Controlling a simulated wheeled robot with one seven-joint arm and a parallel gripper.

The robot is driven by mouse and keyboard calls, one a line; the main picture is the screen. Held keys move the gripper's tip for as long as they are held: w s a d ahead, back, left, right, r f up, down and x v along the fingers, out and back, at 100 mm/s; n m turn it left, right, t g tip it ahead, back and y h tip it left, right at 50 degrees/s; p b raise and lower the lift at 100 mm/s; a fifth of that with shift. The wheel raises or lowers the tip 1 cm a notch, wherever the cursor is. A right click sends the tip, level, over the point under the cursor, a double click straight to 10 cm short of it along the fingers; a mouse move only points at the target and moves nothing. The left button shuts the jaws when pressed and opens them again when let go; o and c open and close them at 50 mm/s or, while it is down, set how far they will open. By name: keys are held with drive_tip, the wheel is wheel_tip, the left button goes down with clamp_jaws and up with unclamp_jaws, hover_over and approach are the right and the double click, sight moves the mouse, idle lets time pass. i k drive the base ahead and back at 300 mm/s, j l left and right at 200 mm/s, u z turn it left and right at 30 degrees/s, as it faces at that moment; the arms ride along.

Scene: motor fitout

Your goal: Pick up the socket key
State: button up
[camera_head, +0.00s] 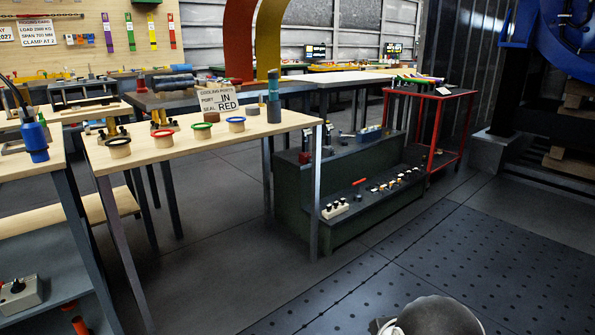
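I cannot make out a socket key for certain; the small tools here are too small to tell apart. Several small pieces lie on the dark green stepped rack (292,205), including a short red bar (359,182) and a row of small yellow, white and dark pieces (395,182). A pale block with dark knobs (335,209) sits on its lower step. My gripper is not in view. A rounded dark grey part at the bottom edge seems to be my own arm.
A red-framed cart (436,138) stands beyond the rack. A blue machine (570,45) is at right. The floor (480,245) in front is clear.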

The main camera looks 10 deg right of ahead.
sight(358, 197)
drive_tip(key=i+z, duration=0.35)
drive_tip(key=i, duration=0.6)
drive_tip(key=i+j+z, duration=0.1)
drive_tip(key=i+z, duration=0.25)
drive_tip(key=i, duration=0.55)
drive_tip(key=i+l+u, duration=0.25)
drive_tip(key=i+u, duration=0.15)
drive_tip(key=i, duration=0.25)
drive_tip(key=i+l+u, duration=0.35)
drive_tip(key=i, duration=0.25)
drive_tip(key=i+l+u, duration=0.4)
drive_tip(key=l, duration=0.3)
drive_tip(key=i, duration=0.1)
